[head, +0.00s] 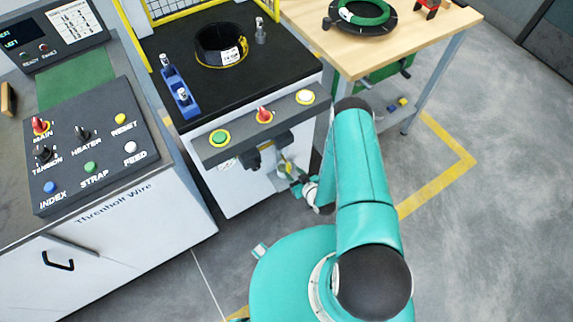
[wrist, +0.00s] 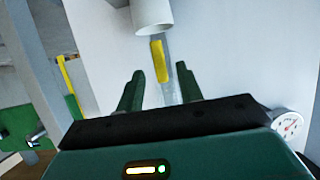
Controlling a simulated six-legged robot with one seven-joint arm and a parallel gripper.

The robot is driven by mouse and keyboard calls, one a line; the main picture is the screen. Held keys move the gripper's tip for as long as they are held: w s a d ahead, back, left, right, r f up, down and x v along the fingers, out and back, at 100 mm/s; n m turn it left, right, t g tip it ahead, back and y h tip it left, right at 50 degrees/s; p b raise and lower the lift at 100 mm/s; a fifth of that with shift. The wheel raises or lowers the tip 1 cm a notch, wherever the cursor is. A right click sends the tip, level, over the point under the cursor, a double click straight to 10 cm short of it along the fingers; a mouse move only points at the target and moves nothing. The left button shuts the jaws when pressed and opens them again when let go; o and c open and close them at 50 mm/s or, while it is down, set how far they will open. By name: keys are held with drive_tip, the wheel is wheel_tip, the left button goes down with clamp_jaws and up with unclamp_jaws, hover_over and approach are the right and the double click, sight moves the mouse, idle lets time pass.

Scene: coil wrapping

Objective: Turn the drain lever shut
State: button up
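The drain lever (wrist: 159,62) has a yellow grip and a grey metal strip, and shows in the wrist view just below a white cylinder. My gripper (wrist: 160,72) is open, with one dark green finger on either side of the lever in the picture. I see no clear contact, and cannot tell how far beyond the fingertips the lever is. In the head view my gripper (head: 286,170) is low at the front of the white machine cabinet (head: 235,187); the lever there is too small and crowded to make out well.
The cabinet's button ledge (head: 263,117) overhangs above my gripper. A wooden workbench (head: 425,40) stands to the right, with a green coil (head: 364,12). A control panel (head: 92,143) is at left. Floor at right is clear.

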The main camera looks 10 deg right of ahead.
sight(290, 169)
drive_tip(key=x, duration=0.7)
drive_tip(key=shift+c, duration=0.5)
clamp_jaws()
